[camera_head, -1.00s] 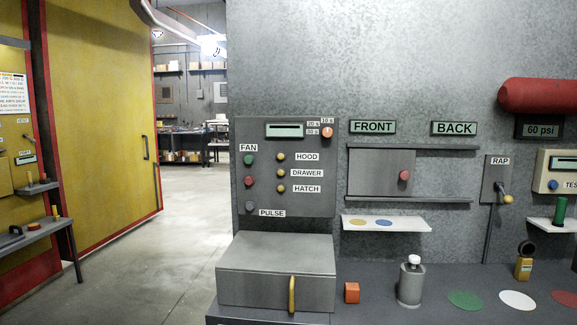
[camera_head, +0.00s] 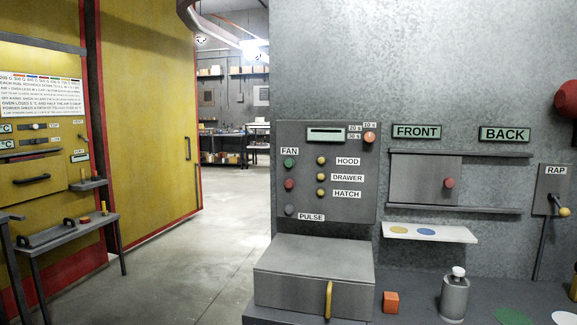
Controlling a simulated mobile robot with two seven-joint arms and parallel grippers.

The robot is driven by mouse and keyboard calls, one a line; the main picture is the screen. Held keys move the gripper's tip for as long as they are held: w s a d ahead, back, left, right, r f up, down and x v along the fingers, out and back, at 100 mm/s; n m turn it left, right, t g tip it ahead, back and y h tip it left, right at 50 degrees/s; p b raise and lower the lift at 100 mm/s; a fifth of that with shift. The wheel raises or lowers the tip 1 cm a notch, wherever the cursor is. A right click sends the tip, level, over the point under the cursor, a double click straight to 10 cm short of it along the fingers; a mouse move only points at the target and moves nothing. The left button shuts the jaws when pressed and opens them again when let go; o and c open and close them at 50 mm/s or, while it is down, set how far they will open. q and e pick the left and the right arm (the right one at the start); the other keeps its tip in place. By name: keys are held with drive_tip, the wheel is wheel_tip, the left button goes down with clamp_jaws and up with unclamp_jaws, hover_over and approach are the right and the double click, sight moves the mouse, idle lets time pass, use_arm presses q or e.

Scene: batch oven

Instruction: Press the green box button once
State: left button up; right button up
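A round green button (camera_head: 290,162) sits on the grey control panel (camera_head: 340,212), just under the FAN label (camera_head: 289,151). A red button (camera_head: 289,184) is below it and a grey button (camera_head: 290,210) beside the PULSE label is lower still. Yellow buttons labelled HOOD, DRAWER and HATCH stand in a column to the right. Whether the green button is pressed cannot be told at this size. Neither of my grippers is in view.
A grey lidded box (camera_head: 314,262) with a yellow handle juts out below the panel. An orange cube (camera_head: 390,302) and a grey bottle (camera_head: 455,295) stand to its right. A yellow oven wall (camera_head: 145,120) and side bench (camera_head: 70,230) are at left, with open floor (camera_head: 205,245) between.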

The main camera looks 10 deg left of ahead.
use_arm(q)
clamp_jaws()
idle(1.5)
